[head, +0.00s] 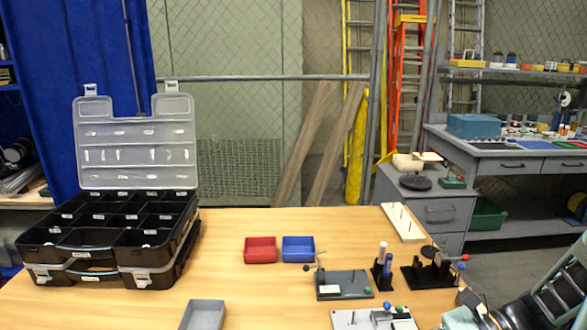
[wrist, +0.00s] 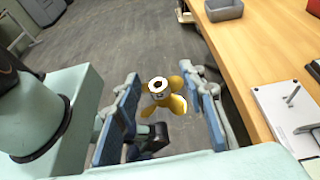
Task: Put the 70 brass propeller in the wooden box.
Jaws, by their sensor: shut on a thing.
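A brass propeller (wrist: 178,103) with a white-ringed dark hub shows in the wrist view. It sits between the blue-grey fingers of my gripper (wrist: 165,112), which is shut on it. It is held beyond the table's edge, with the grey floor below. I cannot read a number on it. I cannot make out the propeller in the head view, where parts of my arm show at the lower right. I cannot make out a wooden box in either view.
A black organizer (head: 85,275) with a raised clear lid stands on the table's left. A red tray (head: 260,250), a blue tray (head: 298,249) and a grey tray (head: 203,314) lie mid-table. Small fixtures (head: 343,285) and a pegged board (head: 404,222) occupy the right.

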